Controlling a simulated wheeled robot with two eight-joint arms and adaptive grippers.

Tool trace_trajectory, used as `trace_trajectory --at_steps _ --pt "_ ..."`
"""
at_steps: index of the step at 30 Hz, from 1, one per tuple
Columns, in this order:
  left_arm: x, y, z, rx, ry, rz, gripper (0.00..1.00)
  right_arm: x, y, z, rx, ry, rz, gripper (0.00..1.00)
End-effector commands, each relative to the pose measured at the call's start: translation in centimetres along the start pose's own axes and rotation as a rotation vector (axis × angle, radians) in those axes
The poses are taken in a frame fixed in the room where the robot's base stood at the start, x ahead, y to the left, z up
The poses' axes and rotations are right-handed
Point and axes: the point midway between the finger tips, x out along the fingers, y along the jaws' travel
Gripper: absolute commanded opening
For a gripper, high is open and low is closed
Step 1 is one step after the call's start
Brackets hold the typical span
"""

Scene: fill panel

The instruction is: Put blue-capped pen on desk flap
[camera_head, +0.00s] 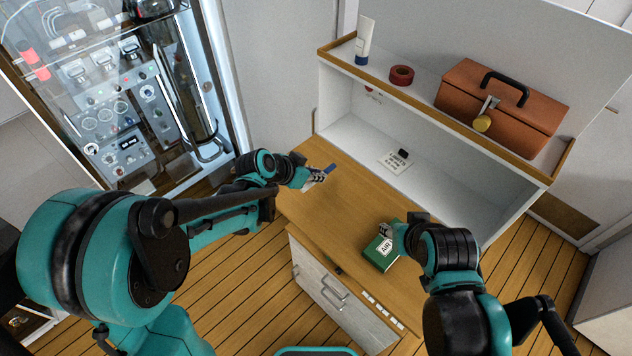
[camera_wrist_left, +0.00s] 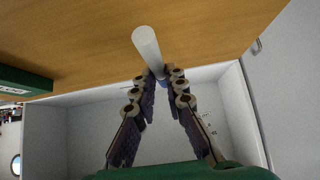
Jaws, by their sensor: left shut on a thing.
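The blue-capped pen shows as a blue tip (camera_head: 331,168) in the head view and as a white barrel (camera_wrist_left: 148,48) in the left wrist view. My left gripper (camera_head: 319,176) is shut on the pen, over the far left part of the wooden desk flap (camera_head: 345,215). In the left wrist view my left gripper's fingers (camera_wrist_left: 163,82) close around the pen, and the barrel sticks out past them. I cannot tell whether the pen touches the wood. My right gripper (camera_head: 388,231) is at the green book; its fingers are partly hidden.
A green book (camera_head: 381,254) marked AIR lies on the desk flap. A white card (camera_head: 394,161) lies at the back. The shelf above holds a white tube (camera_head: 365,42), a red tape roll (camera_head: 401,75) and a brown toolbox (camera_head: 500,105). Bare wood lies between the grippers.

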Motion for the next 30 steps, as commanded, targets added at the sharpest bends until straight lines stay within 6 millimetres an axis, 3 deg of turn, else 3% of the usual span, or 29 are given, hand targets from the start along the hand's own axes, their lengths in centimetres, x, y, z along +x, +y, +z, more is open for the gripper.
trace_trajectory --at_steps 10,23,24,26,30 --pt "2.7 -0.2 2.8 -0.001 0.0 0.0 0.0 -0.3 0.0 -0.2 0.0 0.0 0.0 0.4" --pt "3.2 -0.2 3.3 -0.001 0.0 0.0 0.0 0.2 0.0 0.1 0.0 0.0 0.0 0.4" --pt "3.2 -0.2 3.3 -0.001 0.0 0.0 0.17 0.1 0.0 0.1 0.0 0.0 0.0 0.4" --pt "3.1 -0.2 3.2 -0.001 0.0 0.0 0.33 0.1 0.0 0.1 0.0 0.0 0.0 0.4" --pt "3.1 -0.2 3.2 -0.001 0.0 -0.001 0.33 0.1 0.0 0.0 0.0 0.0 0.0 0.4"
